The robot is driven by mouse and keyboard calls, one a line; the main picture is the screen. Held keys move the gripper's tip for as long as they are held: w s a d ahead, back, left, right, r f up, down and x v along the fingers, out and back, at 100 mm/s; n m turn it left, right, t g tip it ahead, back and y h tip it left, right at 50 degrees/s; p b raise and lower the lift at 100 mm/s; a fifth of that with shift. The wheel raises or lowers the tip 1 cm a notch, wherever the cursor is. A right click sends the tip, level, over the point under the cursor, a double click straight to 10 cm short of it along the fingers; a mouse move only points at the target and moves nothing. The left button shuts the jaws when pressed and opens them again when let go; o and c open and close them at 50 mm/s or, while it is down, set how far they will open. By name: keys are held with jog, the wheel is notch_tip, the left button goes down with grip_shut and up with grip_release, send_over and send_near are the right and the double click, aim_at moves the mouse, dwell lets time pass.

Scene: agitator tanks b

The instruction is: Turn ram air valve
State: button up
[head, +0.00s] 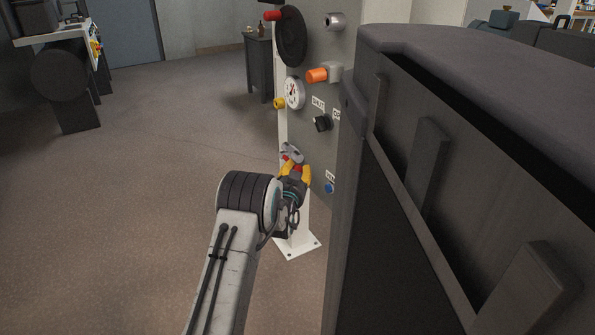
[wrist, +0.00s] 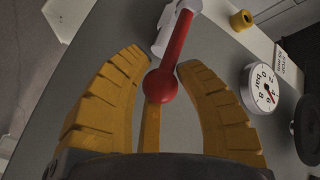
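A red lever (wrist: 168,62) with a round knob at its near end runs up to a pale grey valve body (wrist: 165,33) on the grey panel. Gaps show between the fingers and the lever. In the head view my gripper (head: 298,169) is low at the panel's left edge, and the grey valve body (head: 291,152) shows just above it. The lever there is mostly hidden by the fingers.
The panel (head: 318,72) carries a gauge (head: 294,93), an orange knob (head: 317,75), a black switch (head: 322,123) and a blue button (head: 329,188). A large dark cabinet (head: 430,150) stands close on the right. Open floor (head: 130,220) lies left.

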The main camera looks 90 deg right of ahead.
grip_shut()
